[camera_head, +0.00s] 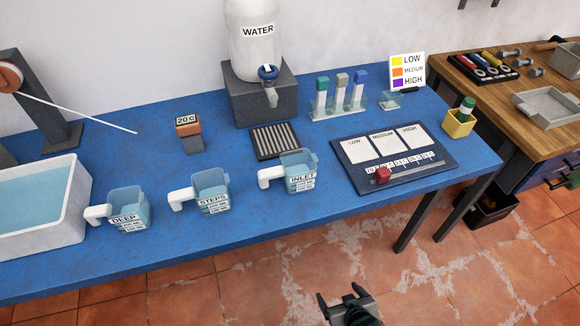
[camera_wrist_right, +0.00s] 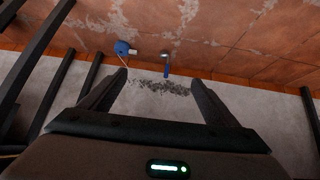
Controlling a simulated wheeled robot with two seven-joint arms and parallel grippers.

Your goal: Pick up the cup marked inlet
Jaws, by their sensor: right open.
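The cup marked INLET (camera_head: 301,174) stands upright on the blue table (camera_head: 255,232). It is clear, holds bluish water and has a white handle pointing left. Two similar cups stand to its left: the STEPS cup (camera_head: 211,192) and the DEEP cup (camera_head: 130,211). My right gripper (camera_head: 342,298) is open and empty, in front of the table's front edge and apart from the INLET cup. In the right wrist view its two fingers (camera_wrist_right: 150,92) are spread with nothing between them, facing the floor and wall. My left gripper is not in view.
Behind the INLET cup are a dark drain grille (camera_head: 276,140) and the water dispenser (camera_head: 254,45). A LOW/MEDIUM/HIGH board (camera_head: 430,172) lies to its right. A white water tub (camera_head: 70,215) stands at left. The table in front of the cups is clear.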

